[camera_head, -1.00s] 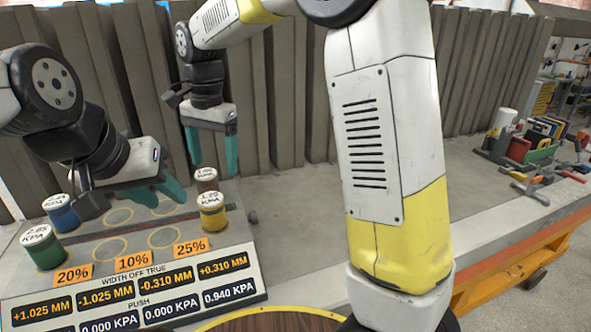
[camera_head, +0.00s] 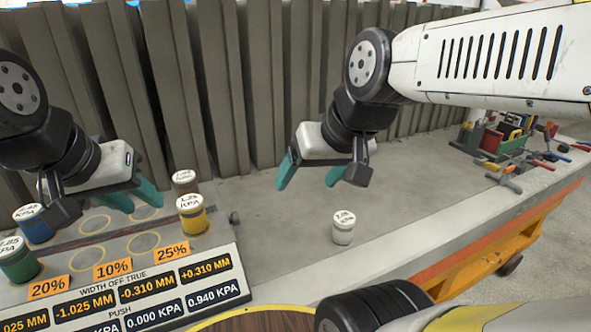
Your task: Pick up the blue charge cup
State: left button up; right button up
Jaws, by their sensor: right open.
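The blue cup (camera_head: 36,229) with a white, handwritten lid stands at the far left of the panel, partly cut off by the green cup in front. My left gripper (camera_head: 134,197) is to the right of the blue cup and apart from it. Its teal fingers are spread, with nothing seen between them. My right gripper (camera_head: 310,178) hangs over the bare bench near the back wall, far to the right of the blue cup. It is open and empty.
A green cup (camera_head: 20,264), a yellow cup (camera_head: 192,219) and a brown cup (camera_head: 184,186) stand on the panel. A white cup (camera_head: 343,233) stands alone on the bench (camera_head: 285,250). Tools and bins (camera_head: 505,140) lie at right. A ribbed grey wall (camera_head: 230,90) closes the back.

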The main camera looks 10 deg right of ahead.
aim_at(28, 218)
jog(key=k+l+u, duration=0.1)
jog(key=u, duration=1.3)
jog(key=i+j+z, duration=0.1)
jog(key=j, duration=0.3)
jog(key=i+j, duration=0.25)
jog(key=j, duration=0.15)
jog(key=i+j+z, duration=0.15)
jog(key=j, duration=0.2)
